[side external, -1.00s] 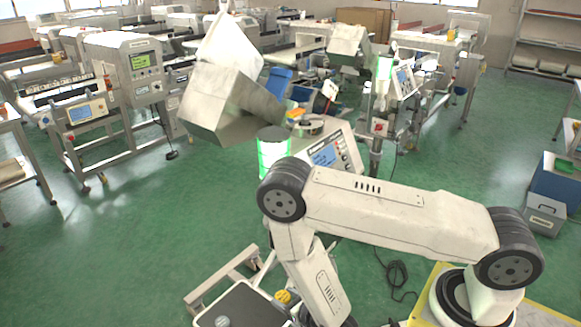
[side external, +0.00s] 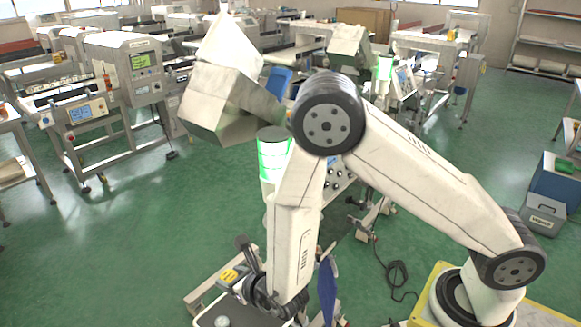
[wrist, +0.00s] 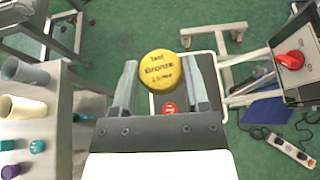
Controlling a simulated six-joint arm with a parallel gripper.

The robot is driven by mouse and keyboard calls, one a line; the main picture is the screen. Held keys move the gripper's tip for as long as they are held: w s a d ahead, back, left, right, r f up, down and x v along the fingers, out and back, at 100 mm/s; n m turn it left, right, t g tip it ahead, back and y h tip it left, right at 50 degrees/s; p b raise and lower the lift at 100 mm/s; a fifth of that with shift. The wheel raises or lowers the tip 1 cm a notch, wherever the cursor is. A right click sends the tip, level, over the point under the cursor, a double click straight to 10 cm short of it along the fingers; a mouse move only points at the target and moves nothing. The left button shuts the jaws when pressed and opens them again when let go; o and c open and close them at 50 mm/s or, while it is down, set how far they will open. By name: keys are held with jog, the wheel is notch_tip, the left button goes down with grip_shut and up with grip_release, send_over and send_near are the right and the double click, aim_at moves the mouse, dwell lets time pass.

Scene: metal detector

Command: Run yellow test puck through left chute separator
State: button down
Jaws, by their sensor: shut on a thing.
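A yellow puck (wrist: 160,70) marked "Test Bronze" sits between the two fingers of my gripper (wrist: 162,76) in the wrist view. The gripper is shut on it, and its lettered face shows. In the side view the yellow puck (side external: 228,275) is above a tray (side external: 208,320) at the lower left of my arm. A metal separator with a hopper and angled housing (side external: 222,105) stands at the back left, beside a lit green column (side external: 273,160). My arm hides part of this machine, and I cannot make out its chute opening.
A table with cups (wrist: 22,108) is at left in the wrist view. A panel with a red button (wrist: 290,60) is at right. Another hopper machine (side external: 348,45) stands behind.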

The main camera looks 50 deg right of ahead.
jog(key=s+a+r+n+y, duration=0.1)
jog(key=a+r, duration=0.4)
jog(key=r, duration=0.3)
jog(key=a+r+n+g+y, duration=0.1)
jog(key=a+r+n+y, duration=0.1)
jog(key=a+r, duration=0.45)
jog(key=s+a+r+n+y, duration=0.1)
jog(key=a+r, duration=0.2)
jog(key=r, duration=0.6)
jog(key=w+r, duration=0.5)
jog(key=r, duration=0.8)
jog(key=w+d+r+m+g+h, duration=0.1)
jog(key=w+d+r+m+h, duration=0.2)
jog(key=w+d, duration=0.5)
jog(key=w+d+r+m+h, duration=0.3)
jog(key=w+d, duration=0.4)
jog(key=d, duration=0.2)
jog(key=w+d+m+g+h, duration=0.1)
jog(key=w+d+m+h, duration=0.1)
jog(key=d, duration=1.2)
jog(key=w+d+f+m+g+h, duration=0.1)
jog(key=w+d+m, duration=0.2)
jog(key=d, duration=1.1)
jog(key=shift+w+f+g+h, duration=0.2)
jog(key=shift+w+g+h, duration=0.15)
jog(key=shift+w, duration=0.4)
